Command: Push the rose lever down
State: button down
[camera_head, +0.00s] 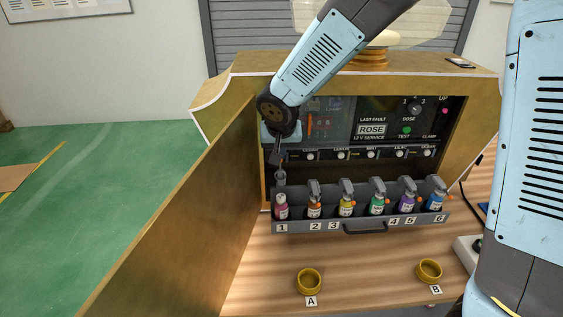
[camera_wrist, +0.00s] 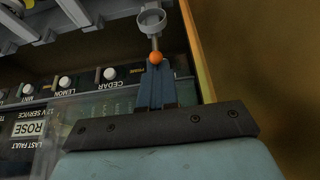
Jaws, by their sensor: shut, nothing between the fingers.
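The lever at slot 1 (camera_head: 280,178) sits above the pink bottle (camera_head: 282,206); I take it for the rose lever, though its name label is hidden. In the wrist view this lever shows as a grey ring on a rod (camera_wrist: 152,20) with an orange knob (camera_wrist: 156,58). Unlike its neighbours, its ring stands up rather than over the bottle. My gripper (camera_head: 276,160) is shut and empty, pointing down just above the lever. In the wrist view its fingertips (camera_wrist: 155,70) are right at the orange knob; I cannot tell whether they touch.
A grey rack (camera_head: 400,222) holds several bottles, numbered 1 to 6, with the other levers (camera_head: 347,188) down over them. A brown panel (camera_head: 185,220) stands close on the left. Two gold rings (camera_head: 309,281), (camera_head: 429,271) at A and B lie on the wooden counter in front.

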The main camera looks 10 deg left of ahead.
aim_at(280, 169)
jog(key=shift+s, duration=0.1)
dwell(0.3)
jog(key=shift+s+d+f, duration=0.1)
jog(key=shift+s+d, duration=0.15)
jog(key=shift+s, duration=0.6)
jog(key=shift+s+d+f, duration=0.15)
jog(key=shift+s+f, duration=0.1)
jog(key=shift+s, duration=0.4)
jog(key=shift+s+f, duration=0.1)
jog(key=shift+s, duration=0.05)
jog(key=shift+s+d+f, duration=0.2)
jog(key=shift+s+f, duration=0.1)
jog(key=shift+s, duration=0.35)
